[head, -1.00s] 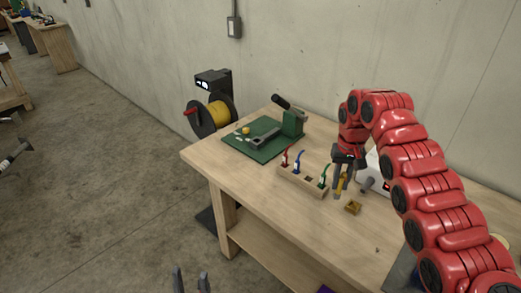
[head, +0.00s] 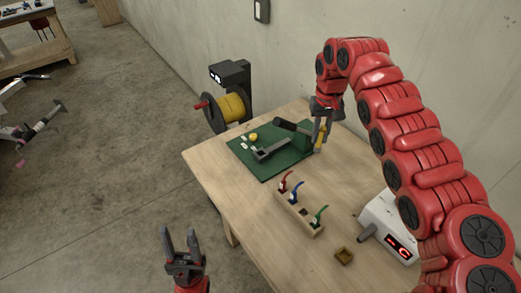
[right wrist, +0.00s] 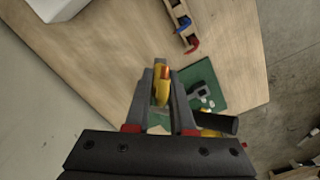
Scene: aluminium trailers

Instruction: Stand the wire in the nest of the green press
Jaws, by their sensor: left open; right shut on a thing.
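The green press (head: 297,167) stands on the far part of the bench, with a dark lever handle, a grey arm and small pale pieces on its green base. My right gripper (head: 319,147) is shut on a yellow wire (head: 322,133), above the press's right end. The right wrist view shows the yellow wire (right wrist: 161,88) between the two fingers, with the green base (right wrist: 207,84) and dark handle (right wrist: 216,123) beyond. The nest is too small to make out clearly. My left gripper (head: 181,238) is open and empty, in front of the bench's left side.
A wooden rack (head: 297,212) holds red, blue and green pieces. A white box with a red display (head: 385,228) and a small brass-coloured block (head: 343,256) are on the right. A yellow spool (head: 230,106) stands behind the bench. The bench's front left is clear.

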